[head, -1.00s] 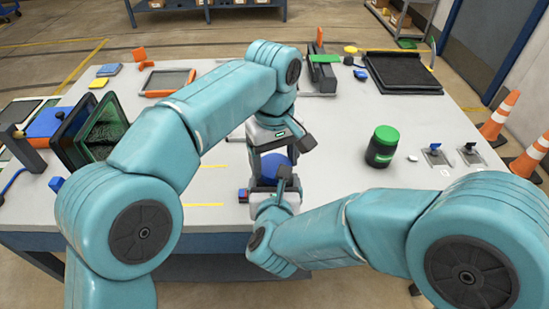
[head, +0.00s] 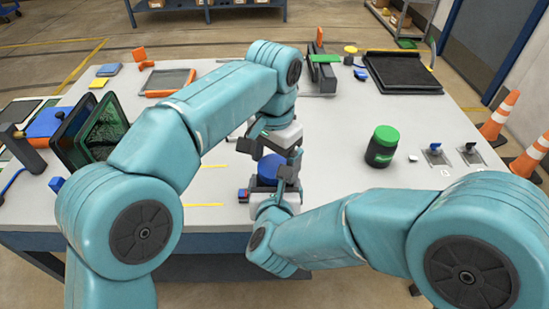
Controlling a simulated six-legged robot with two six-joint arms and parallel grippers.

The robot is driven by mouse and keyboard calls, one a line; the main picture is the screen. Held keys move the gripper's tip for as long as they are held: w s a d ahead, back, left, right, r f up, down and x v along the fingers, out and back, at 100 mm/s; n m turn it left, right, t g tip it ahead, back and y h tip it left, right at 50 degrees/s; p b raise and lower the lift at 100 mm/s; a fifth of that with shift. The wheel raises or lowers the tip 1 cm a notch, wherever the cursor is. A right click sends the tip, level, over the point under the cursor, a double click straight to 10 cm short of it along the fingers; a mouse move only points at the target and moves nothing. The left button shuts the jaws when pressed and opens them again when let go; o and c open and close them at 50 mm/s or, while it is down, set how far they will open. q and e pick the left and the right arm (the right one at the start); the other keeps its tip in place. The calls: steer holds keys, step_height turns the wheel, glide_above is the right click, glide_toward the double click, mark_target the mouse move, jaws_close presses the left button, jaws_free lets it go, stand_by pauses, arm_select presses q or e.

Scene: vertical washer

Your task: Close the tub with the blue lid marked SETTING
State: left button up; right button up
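A round blue lid (head: 268,170) shows between my two grippers near the front middle of the table. No marking is readable on it. The tub under it is mostly hidden by my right gripper and wrist, so I cannot see how the lid sits. My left gripper (head: 273,155) comes down from above, with dark fingers close around the lid; its grip is not clear. My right gripper (head: 276,180) reaches in from the front, just below and beside the lid. Its fingertips are largely hidden. A dark jar with a green lid (head: 383,146) stands upright to the right.
Dark upright panels (head: 88,132) stand at the left beside my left arm. A grey tray with orange corners (head: 168,82) and a black tray (head: 402,72) lie farther back. Small metal fixtures (head: 436,154) sit at the right. The tabletop between the jar and the black tray is clear.

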arm_select(q)
steer(key=shift+o, duration=0.3)
steer(key=shift+r, duration=2.25)
steer(key=shift+c, duration=0.4)
steer(key=shift+s+a+r+n, duration=0.1)
steer(key=shift+s+n, duration=0.05)
steer(key=shift+n, duration=0.95)
steer(key=n, duration=0.1)
steer(key=r+n, duration=0.1)
steer(key=n, duration=0.2)
steer(key=shift+s+a+r+n, duration=0.1)
steer(key=shift+a+r+n, duration=0.1)
steer(key=shift+a+n, duration=0.1)
steer(key=n, duration=0.2)
steer(key=r+n, duration=0.1)
steer(key=n, duration=0.1)
steer(key=shift+r, duration=0.2)
steer(key=shift+d+r+n, duration=0.15)
steer(key=shift+r+n, duration=0.3)
steer(key=shift+n, duration=0.65)
steer(key=shift+w+d+f, duration=0.1)
steer(key=shift+w+d, duration=0.15)
